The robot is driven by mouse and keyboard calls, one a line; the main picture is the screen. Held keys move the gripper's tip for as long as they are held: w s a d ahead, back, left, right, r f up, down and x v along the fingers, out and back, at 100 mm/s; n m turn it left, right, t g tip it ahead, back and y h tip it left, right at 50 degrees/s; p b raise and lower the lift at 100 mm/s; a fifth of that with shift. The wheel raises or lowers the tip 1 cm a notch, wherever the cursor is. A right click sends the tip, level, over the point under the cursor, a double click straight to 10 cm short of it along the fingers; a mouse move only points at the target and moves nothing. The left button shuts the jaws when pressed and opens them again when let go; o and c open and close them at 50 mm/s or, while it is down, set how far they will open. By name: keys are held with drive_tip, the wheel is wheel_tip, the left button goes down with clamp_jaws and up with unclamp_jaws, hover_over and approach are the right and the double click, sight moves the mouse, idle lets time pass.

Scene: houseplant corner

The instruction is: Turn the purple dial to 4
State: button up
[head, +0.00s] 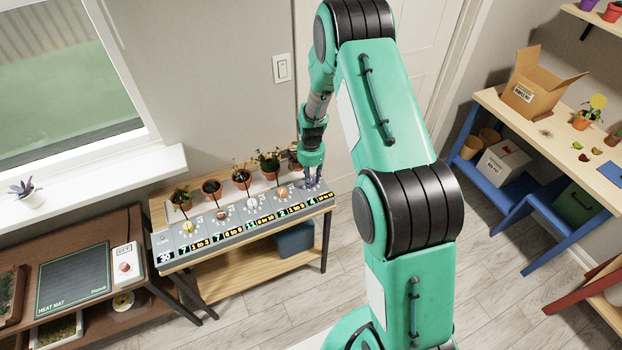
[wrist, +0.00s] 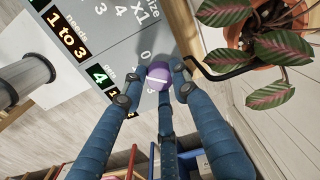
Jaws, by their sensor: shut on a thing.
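The purple dial (wrist: 159,70) sits near the right end of the grey panel (wrist: 110,50), with a pale pointer line across its top. In the wrist view my gripper (wrist: 156,80) is shut on it, its blue fingers around the dial. A 0 and a 3 show beside the dial; other marks are covered, and I cannot tell which number the line points to. A green 4 (wrist: 99,76) is lit on the display beside it. In the head view my gripper (head: 312,180) is down at the panel's right end and mostly hides the dial.
Potted plants stand along the panel's back edge; one leafy plant (wrist: 262,50) is close to my gripper, with a black rod beside it. An orange dial (head: 283,191) and other dials lie left along the panel. A heat mat (head: 72,279) lies on the left table.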

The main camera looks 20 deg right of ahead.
drive_tip(key=n, duration=1.1)
drive_tip(key=shift+n, duration=0.4)
drive_tip(key=n, duration=1.2)
drive_tip(key=o, duration=1.2)
drive_tip(key=shift+c, duration=0.2)
drive_tip(key=shift+r, duration=0.15)
